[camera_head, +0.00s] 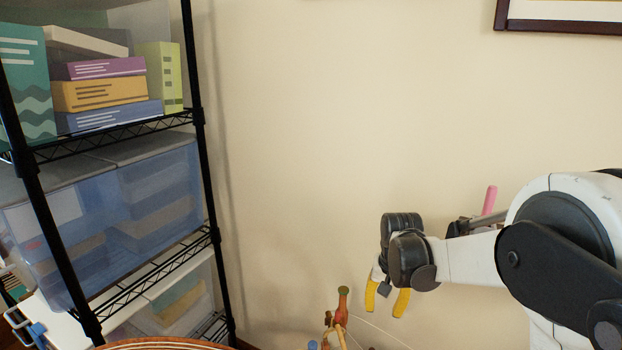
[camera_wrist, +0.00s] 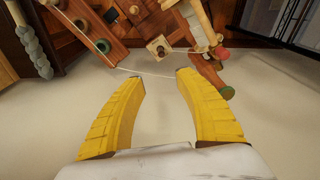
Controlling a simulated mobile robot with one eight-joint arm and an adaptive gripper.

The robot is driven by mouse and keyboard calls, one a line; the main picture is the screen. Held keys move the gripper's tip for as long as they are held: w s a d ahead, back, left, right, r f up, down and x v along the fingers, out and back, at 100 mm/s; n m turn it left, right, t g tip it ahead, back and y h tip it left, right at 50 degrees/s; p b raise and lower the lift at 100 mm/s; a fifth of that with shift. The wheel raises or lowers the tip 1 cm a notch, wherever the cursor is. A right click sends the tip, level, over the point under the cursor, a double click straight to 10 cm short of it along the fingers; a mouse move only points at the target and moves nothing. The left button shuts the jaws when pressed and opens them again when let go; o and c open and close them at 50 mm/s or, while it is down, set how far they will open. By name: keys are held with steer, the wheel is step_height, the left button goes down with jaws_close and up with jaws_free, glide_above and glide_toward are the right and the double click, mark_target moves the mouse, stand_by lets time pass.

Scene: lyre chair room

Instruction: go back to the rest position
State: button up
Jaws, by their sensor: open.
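My gripper (camera_head: 386,300) hangs at the end of my white and black arm, in front of the cream wall, with its yellow fingers pointing down. In the wrist view my gripper (camera_wrist: 160,85) shows its two yellow fingers spread apart, with nothing between them. The fingers are apart from the wooden things beyond them.
A black wire shelf (camera_head: 198,110) with boxes and blue plastic bins (camera_head: 110,205) stands at the left. Wooden pieces (camera_head: 338,315) stand below my gripper and also show in the wrist view (camera_wrist: 160,48). A picture frame (camera_head: 560,25) hangs upper right. The middle wall area is clear.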

steer(key=s+r+n+t, duration=0.2)
steer(key=s+r+t, duration=0.1)
steer(key=s+r, duration=0.8)
steer(key=s+n+t, duration=0.1)
steer(key=s+t, duration=0.1)
steer(key=s, duration=1.1)
steer(key=shift+s+r+t, duration=0.25)
steer(key=shift+r+t, duration=0.05)
steer(key=shift+w, duration=0.1)
